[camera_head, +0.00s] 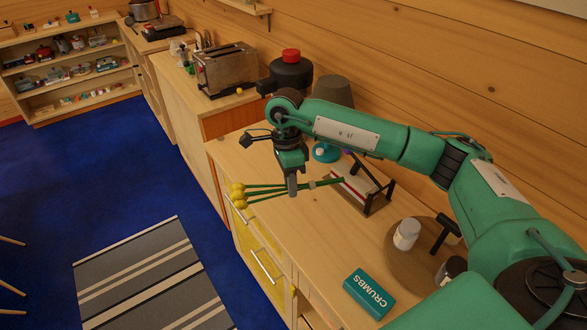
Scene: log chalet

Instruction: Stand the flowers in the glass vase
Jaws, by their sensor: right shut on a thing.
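The flowers (238,195) have round yellow heads and long thin green stems. They lie level, heads to the left over the counter's front edge, stems running right. My right gripper (292,187) points down and is shut on the stems around their middle, just above the wooden counter (312,235). The stem ends reach toward a small brown rack. I cannot make out the glass vase in this view; my arm covers part of the counter behind it. My left gripper is not in view.
The brown rack (376,207) and a lamp with a grey shade (333,90) stand behind the flowers. A round board (397,262) with a white jar (406,234) and a teal CRUMBS box (369,293) are nearer. A toaster (226,70) stands farther left. The counter's front middle is clear.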

